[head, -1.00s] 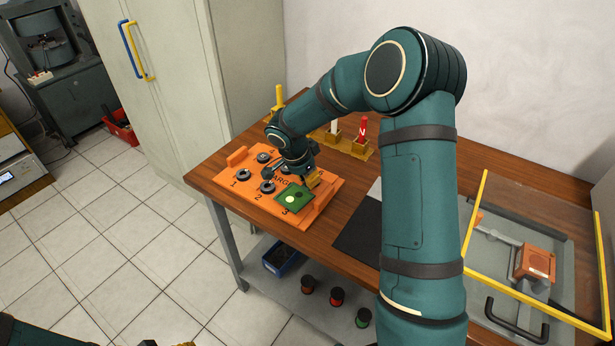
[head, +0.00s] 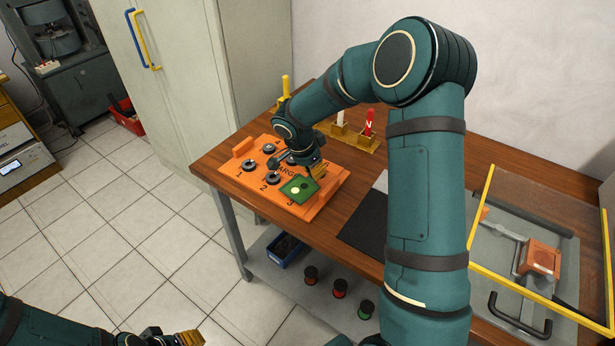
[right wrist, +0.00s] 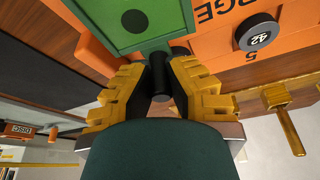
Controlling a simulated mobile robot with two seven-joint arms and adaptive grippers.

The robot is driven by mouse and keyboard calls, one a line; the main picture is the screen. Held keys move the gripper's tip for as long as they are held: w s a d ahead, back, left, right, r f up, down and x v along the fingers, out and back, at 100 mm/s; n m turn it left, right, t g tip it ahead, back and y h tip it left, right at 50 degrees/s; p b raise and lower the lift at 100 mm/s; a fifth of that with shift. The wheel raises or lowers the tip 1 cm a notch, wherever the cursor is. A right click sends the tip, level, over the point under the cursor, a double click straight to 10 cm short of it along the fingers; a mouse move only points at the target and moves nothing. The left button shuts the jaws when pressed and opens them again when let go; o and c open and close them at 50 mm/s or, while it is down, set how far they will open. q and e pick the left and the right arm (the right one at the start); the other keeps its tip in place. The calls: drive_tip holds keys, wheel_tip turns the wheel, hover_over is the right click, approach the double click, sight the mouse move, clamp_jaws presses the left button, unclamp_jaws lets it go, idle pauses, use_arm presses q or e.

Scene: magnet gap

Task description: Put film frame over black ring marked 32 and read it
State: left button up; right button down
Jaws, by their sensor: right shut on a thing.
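The green film frame (head: 307,182) is over the front right of the orange board (head: 240,178), near the mark 3. It shows a bright round spot and a darker spot in the head view. My right gripper (head: 318,172) is shut on its black handle (right wrist: 162,104); the frame (right wrist: 160,18) fills the top of the right wrist view. Several black rings (head: 249,165) sit on the board. One beside mark 5 reads 42 (right wrist: 257,33). I cannot make out a 32; the ring at mark 3 is hidden. My left gripper (head: 190,339) is low at the bottom edge, its jaws unclear.
A dark mat (head: 360,220) lies to the right. A yellow-edged clear case (head: 545,250) is farther right. A blue bin (head: 283,250) and several spools are on the lower shelf.

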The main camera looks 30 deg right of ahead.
drive_tip(key=shift+r, duration=0.1)
idle(0.6)
drive_tip(key=shift+r+p, duration=0.95)
drive_tip(key=shift+r, duration=2)
